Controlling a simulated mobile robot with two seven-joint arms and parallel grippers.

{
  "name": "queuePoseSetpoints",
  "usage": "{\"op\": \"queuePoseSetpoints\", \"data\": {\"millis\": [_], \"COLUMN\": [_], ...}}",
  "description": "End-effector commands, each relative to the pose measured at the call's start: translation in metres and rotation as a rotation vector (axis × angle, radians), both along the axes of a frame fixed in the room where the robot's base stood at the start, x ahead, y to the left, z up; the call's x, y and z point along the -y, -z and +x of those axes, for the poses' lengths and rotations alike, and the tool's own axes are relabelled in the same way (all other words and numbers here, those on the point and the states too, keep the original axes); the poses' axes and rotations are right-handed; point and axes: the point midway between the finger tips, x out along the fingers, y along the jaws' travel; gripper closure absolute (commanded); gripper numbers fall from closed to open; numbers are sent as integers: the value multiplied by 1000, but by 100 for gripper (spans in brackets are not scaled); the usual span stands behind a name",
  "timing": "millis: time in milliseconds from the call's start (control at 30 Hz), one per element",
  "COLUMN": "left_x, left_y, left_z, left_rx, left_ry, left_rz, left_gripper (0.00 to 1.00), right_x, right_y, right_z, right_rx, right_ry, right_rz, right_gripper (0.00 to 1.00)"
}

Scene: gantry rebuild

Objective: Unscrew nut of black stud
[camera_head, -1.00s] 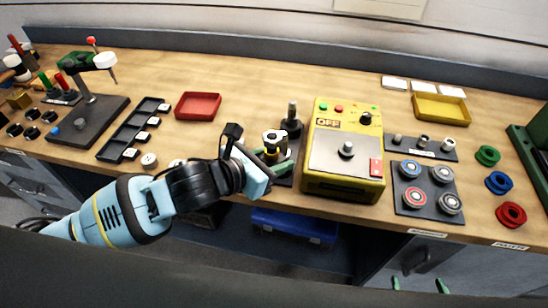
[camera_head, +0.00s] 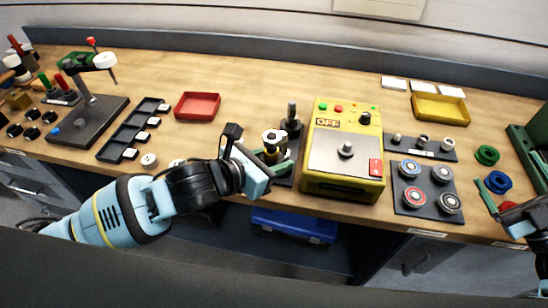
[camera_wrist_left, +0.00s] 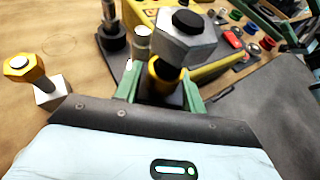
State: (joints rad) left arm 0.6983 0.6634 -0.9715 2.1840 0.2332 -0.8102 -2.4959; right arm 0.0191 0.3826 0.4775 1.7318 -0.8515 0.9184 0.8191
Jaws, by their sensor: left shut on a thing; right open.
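The black stud (camera_wrist_left: 168,90) stands upright with a yellow collar (camera_wrist_left: 166,70) round it. A large silver hex nut (camera_wrist_left: 178,45) sits above the collar, and the stud's black tip (camera_wrist_left: 187,20) shows in the nut. In the head view the nut (camera_head: 270,136) stands left of the yellow machine. My left gripper (camera_head: 276,171) is shut around the stud at the collar, below the nut; its green fingers also show in the left wrist view (camera_wrist_left: 162,88). The stud's lower part is hidden. My right gripper (camera_head: 512,178) is open and empty near the bench's right end.
A yellow machine (camera_head: 320,182) stands just right of the stud. A dark post (camera_head: 291,122) rises behind it. A gold nut on a pale post (camera_wrist_left: 25,68) is at left in the wrist view. Blue (camera_head: 498,182) and red (camera_head: 510,206) rings lie by my right gripper.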

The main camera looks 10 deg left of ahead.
Motion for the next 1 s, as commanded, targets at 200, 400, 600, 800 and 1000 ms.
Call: {"op": "queuePoseSetpoints", "data": {"millis": [200, 400, 600, 800, 1000], "left_x": [0, 0, 0, 0, 0], "left_y": [-2, -2, -2, -2, -2], "left_z": [0, 0, 0, 0, 0], "left_rx": [4, 5, 5, 5, 5], "left_ry": [0, 1, 1, 1, 1], "left_rz": [-3, -2, -2, -2, -2], "left_gripper": [100, 100, 100, 100, 100], "right_x": [-73, -145, -218, -291, -365], "right_y": [-23, -51, -84, -118, -148], "right_z": [36, 59, 70, 67, 51], "right_rx": [133, 280, 447, 636, 857], "right_ry": [-131, -258, -386, -516, -653], "right_rz": [-66, -149, -245, -358, -493], "right_gripper": [9, 9, 9, 9, 9]}}
